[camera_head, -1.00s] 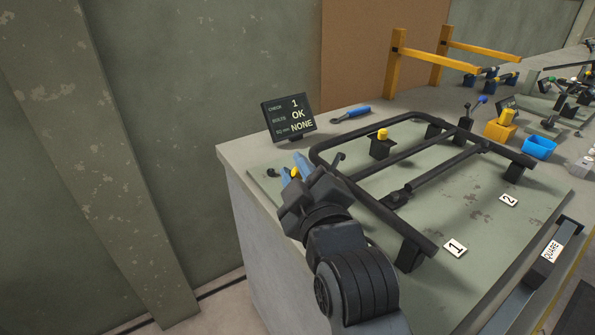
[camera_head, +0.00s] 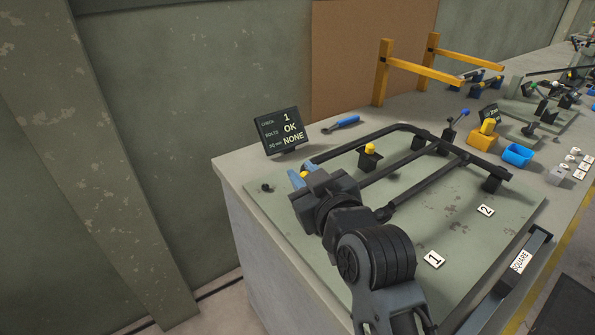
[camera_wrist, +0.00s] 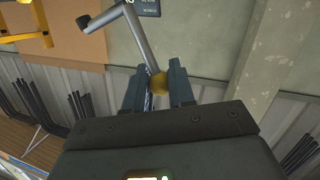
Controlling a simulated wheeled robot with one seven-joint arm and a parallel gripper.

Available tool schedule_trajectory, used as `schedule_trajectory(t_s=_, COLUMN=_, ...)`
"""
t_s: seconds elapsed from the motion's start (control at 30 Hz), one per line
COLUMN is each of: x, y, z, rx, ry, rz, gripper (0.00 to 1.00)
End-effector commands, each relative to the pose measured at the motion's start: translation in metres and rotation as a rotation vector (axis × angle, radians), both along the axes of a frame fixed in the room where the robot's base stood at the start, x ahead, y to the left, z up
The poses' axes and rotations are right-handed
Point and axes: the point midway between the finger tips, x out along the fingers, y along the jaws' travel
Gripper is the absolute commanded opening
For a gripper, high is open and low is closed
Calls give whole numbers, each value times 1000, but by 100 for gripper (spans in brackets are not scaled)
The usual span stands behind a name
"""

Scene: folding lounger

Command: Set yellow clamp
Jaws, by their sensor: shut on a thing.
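My gripper (camera_head: 302,176) is at the left end of the black tubular frame (camera_head: 425,183), beside the display. Its blue-tipped fingers are shut on a yellow ball knob (camera_wrist: 159,84). In the wrist view the knob sits between the fingers at the end of a grey bent lever (camera_wrist: 143,45), which has a black tip at its far end. In the head view only a speck of yellow shows at the fingers, and my gripper hides most of the clamp. A small black part (camera_head: 266,187) stands on the green plate left of my gripper.
A display (camera_head: 280,130) reads check 1, bolts OK, SQ mm NONE. A blue-handled tool (camera_head: 341,123) lies behind. A yellow-topped black post (camera_head: 370,156) stands inside the frame. The plate's front (camera_head: 440,225) is largely clear.

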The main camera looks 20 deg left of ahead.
Motion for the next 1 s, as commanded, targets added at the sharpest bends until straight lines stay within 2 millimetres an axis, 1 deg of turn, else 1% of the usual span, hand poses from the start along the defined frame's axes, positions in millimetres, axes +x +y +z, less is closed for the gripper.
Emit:
schedule_trajectory(t_s=0.03, x=3, y=-3, z=6, rx=27, ry=34, rz=-2, gripper=0)
schedule_trajectory(t_s=0.1, x=7, y=-6, z=7, rx=66, ry=82, rz=-2, gripper=0)
schedule_trajectory(t_s=0.5, x=21, y=-17, z=8, rx=231, ry=290, rz=-2, gripper=0)
schedule_trajectory(t_s=0.7, x=25, y=-20, z=8, rx=271, ry=337, rz=-2, gripper=0)
schedule_trajectory(t_s=1.0, x=26, y=-21, z=7, rx=287, ry=357, rz=-1, gripper=0)
